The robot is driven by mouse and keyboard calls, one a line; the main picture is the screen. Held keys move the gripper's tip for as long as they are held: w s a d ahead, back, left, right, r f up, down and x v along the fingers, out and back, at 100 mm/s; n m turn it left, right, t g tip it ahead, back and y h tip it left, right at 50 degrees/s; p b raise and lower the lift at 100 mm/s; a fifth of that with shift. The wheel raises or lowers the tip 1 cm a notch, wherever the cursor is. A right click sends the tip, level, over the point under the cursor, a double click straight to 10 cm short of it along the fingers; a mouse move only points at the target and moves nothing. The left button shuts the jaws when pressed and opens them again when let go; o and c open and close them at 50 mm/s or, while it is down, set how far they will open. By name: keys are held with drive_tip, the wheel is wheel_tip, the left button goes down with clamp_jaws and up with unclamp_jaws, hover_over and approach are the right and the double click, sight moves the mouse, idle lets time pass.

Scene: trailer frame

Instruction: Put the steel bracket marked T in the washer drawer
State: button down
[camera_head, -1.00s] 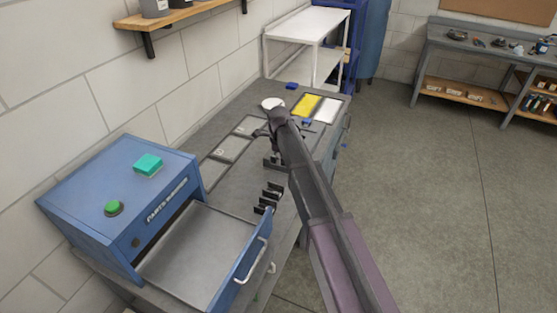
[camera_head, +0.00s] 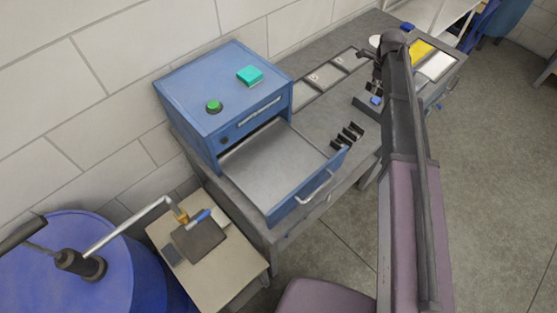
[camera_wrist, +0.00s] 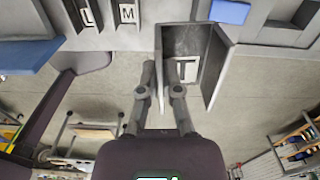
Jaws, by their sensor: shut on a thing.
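The steel bracket marked T (camera_wrist: 210,62) is a grey angled piece with a white T label, seen in the wrist view. My gripper (camera_wrist: 166,68) is shut on it, with the fingers at its left part. In the head view my gripper (camera_head: 376,68) is over the far part of the bench, and the bracket is hard to make out there. The blue parts washer (camera_head: 205,95) stands on the near left end of the bench. Its washer drawer (camera_head: 270,165) is pulled out, open and empty, well away from my gripper.
Several dark brackets (camera_head: 346,136) stand on the bench between drawer and gripper; labels L (camera_wrist: 88,16) and M (camera_wrist: 127,13) show in the wrist view. A green button (camera_head: 214,106) and teal block (camera_head: 250,75) are on the washer. A blue drum (camera_head: 75,245) stands front left.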

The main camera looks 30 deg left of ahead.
drive_tip(key=shift+r+p, duration=0.3)
drive_tip(key=shift+r, duration=0.3)
drive_tip(key=shift+d, duration=0.1)
